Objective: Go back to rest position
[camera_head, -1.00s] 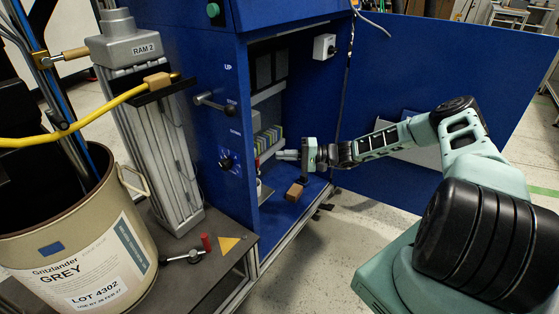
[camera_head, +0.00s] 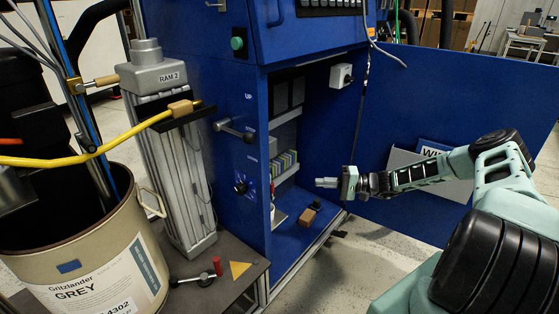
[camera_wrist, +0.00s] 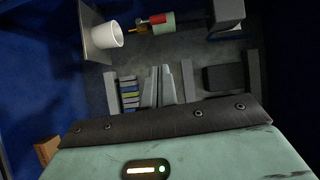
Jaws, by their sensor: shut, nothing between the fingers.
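My gripper (camera_head: 319,183) is in front of the open blue cabinet (camera_head: 253,50) in the head view, its fingers pointing left toward the shelves. The fingers are together and hold nothing. In the wrist view the fingertips (camera_wrist: 158,88) show close together, facing the cabinet's inside. My arm reaches in from the right, bent and raised above the floor.
A brown block (camera_head: 307,217) lies on the cabinet floor below my gripper. The open blue door (camera_head: 400,110) stands behind my arm. A drum (camera_head: 95,265) stands left.

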